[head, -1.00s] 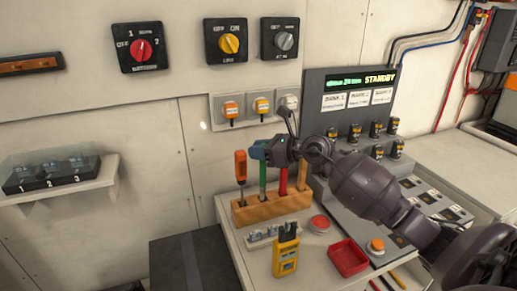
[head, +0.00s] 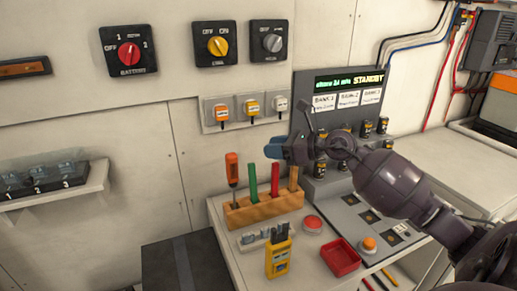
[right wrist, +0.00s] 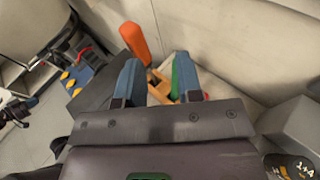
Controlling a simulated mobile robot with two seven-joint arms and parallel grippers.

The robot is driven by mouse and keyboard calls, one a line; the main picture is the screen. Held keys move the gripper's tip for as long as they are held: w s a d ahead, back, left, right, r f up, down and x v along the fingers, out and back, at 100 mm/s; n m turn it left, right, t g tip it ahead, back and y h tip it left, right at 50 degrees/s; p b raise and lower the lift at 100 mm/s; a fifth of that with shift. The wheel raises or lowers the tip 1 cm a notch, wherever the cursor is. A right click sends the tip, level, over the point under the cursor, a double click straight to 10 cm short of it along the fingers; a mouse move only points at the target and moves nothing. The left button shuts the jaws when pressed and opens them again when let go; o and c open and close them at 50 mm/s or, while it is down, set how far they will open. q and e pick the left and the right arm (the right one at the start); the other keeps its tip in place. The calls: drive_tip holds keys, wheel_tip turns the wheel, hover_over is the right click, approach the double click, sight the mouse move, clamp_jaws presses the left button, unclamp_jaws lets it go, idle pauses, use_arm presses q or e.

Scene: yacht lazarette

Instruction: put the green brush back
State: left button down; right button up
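The green brush (head: 253,181) stands upright in a slot of the wooden block (head: 263,212), between an orange screwdriver (head: 232,170) and a red-handled tool (head: 275,180). Its lower end is hidden in the block. My right gripper (head: 276,148) is above and right of the green handle, apart from it in the head view. In the right wrist view the blue fingers (right wrist: 157,78) are spread with nothing held between them. A strip of green (right wrist: 177,74) shows beside the right-hand finger, and the orange handle (right wrist: 134,42) stands beyond. My left gripper is not in view.
A tan-handled tool (head: 293,178) fills the block's right end. The switch panel (head: 337,95) rises behind my right arm.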

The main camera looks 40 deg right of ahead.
drive_tip(key=v, duration=0.4)
drive_tip(key=shift+s+d+r, duration=0.1)
drive_tip(key=shift+s, duration=0.15)
idle(0.4)
